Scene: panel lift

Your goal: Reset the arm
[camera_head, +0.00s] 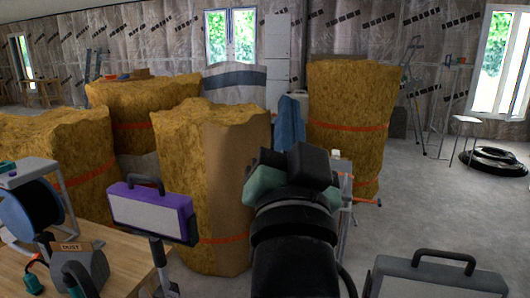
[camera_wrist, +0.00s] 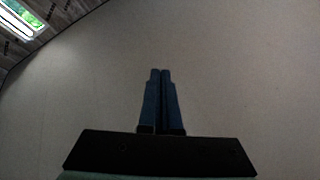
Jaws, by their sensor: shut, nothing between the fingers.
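My gripper (camera_wrist: 161,75) shows in the wrist view with its two blue fingers together and nothing between them. Behind the fingers is a plain pale surface, with no object close to the tips. In the head view my dark arm rises from the bottom centre, and its end hides the fingers there.
Large strapped straw-coloured bales (camera_head: 205,170) stand at left and centre, with another bale (camera_head: 345,120) right of my arm. A purple work light (camera_head: 150,212) and a wooden table (camera_head: 110,250) are at lower left. A grey lamp (camera_head: 435,278) is at lower right. Open floor (camera_head: 440,215) lies at right, with tyres (camera_head: 495,161).

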